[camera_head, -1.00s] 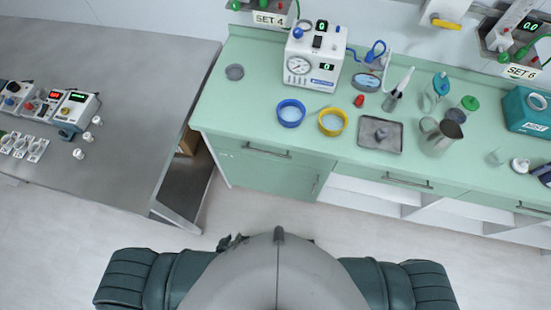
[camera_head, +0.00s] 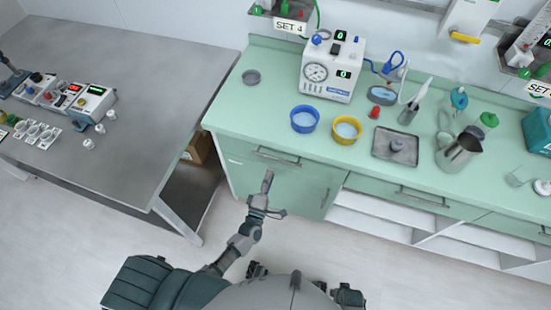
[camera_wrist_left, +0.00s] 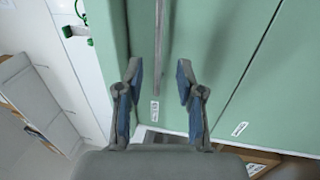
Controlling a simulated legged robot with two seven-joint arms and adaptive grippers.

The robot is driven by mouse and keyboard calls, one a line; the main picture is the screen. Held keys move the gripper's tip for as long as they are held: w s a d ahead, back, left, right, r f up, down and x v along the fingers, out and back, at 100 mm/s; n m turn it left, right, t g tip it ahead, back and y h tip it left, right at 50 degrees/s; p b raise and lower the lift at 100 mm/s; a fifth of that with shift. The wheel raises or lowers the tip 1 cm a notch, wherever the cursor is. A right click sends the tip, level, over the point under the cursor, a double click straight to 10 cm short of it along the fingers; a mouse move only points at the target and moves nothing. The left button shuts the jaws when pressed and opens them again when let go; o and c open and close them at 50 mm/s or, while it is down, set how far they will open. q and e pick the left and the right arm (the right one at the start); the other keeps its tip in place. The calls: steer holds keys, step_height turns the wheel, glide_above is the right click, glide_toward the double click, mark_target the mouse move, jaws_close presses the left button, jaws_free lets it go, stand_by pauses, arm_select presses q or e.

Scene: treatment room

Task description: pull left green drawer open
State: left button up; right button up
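The left green drawer (camera_head: 240,151) is the upper front at the left end of the green counter, and it looks closed. Its grey bar handle (camera_head: 279,157) runs along the front. My left gripper (camera_head: 270,192) is in front of the cabinet, near the handle and apart from it in the head view. In the left wrist view my left gripper (camera_wrist_left: 160,82) is open with nothing between its fingers. The handle (camera_wrist_left: 159,45) shows there as an upright bar ahead of the gap between the fingers. My right gripper cannot be made out.
A green cabinet door (camera_head: 300,190) is below the drawer. A grey table (camera_head: 130,70) stands to the left. On the counter (camera_head: 240,110) are a blue bowl (camera_head: 304,119), a yellow bowl (camera_head: 346,130), a metal tray (camera_head: 378,155) and a gauge machine (camera_head: 332,70). The floor in front is clear.

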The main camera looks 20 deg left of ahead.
mark_target(277, 158)
arm_select(q)
steer(key=w, duration=0.2)
steer(key=w+r, duration=0.1)
steer(key=w, duration=0.2)
steer(key=w+d, duration=0.1)
steer(key=w, duration=0.1)
steer(key=shift+w+r, duration=0.25)
steer(key=shift+w, duration=0.1)
steer(key=shift+a, duration=0.35)
steer(key=shift+d, duration=0.15)
steer(key=c, duration=0.6)
steer(key=shift+d, duration=0.2)
jaws_close()
